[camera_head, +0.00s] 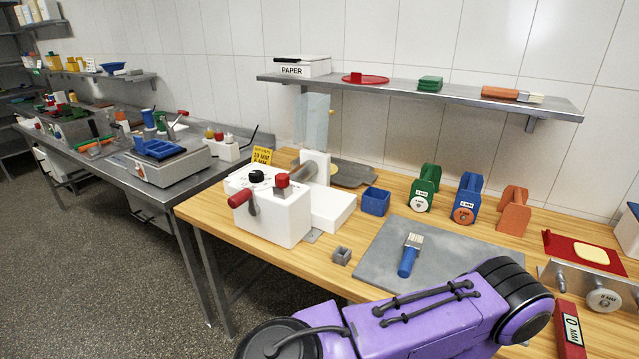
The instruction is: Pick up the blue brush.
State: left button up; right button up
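The blue brush (407,262) lies on a flat grey slab (460,249) on the wooden table. Its pale bristles point away from me and its blue handle points toward me. No gripper touches it. A purple arm of mine crosses the bottom of the head view, just in front of the slab, and hides the slab's near edge. Neither of my grippers shows in this view.
A white machine (270,207) with a red-handled lever stands left of the slab. A small grey cube (341,256) and blue box (375,201) are near it. Green (425,188), blue (467,198) and orange (513,210) tools stand behind. A shelf (420,93) hangs above.

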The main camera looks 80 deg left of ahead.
aim_at(413, 246)
jog(key=u, duration=2.05)
